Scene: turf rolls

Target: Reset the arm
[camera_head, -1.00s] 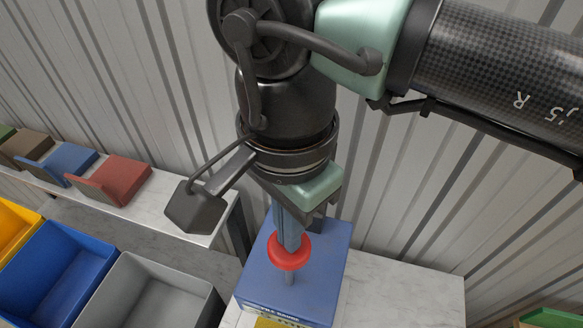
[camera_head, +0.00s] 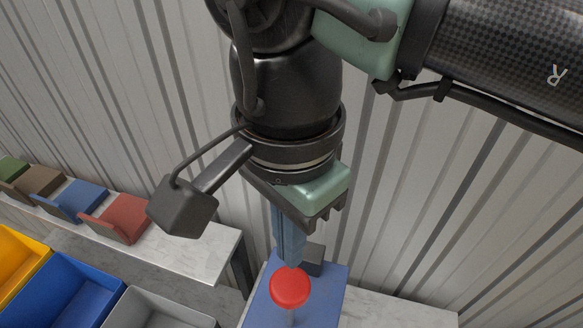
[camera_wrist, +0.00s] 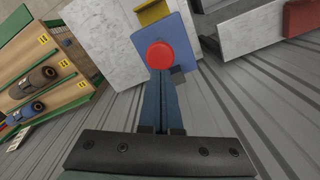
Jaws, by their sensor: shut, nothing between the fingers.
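My gripper (camera_head: 291,262) points down with its blue-grey fingers shut together and nothing held. A red round button (camera_head: 289,287) on a short stem stands just below the fingertips, on top of a blue box (camera_head: 330,300). In the wrist view, my gripper (camera_wrist: 160,76) reaches up to the red button (camera_wrist: 160,55), and its tips overlap the button's lower edge. I cannot tell whether the tips touch it.
Blue (camera_head: 72,302) and yellow (camera_head: 18,262) bins stand at left. A shelf (camera_head: 190,258) holds several coloured angled blocks, one red (camera_head: 122,216). A corrugated wall (camera_head: 430,220) is close behind. In the wrist view, a wooden rack (camera_wrist: 45,85) holds dark rolls (camera_wrist: 35,80).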

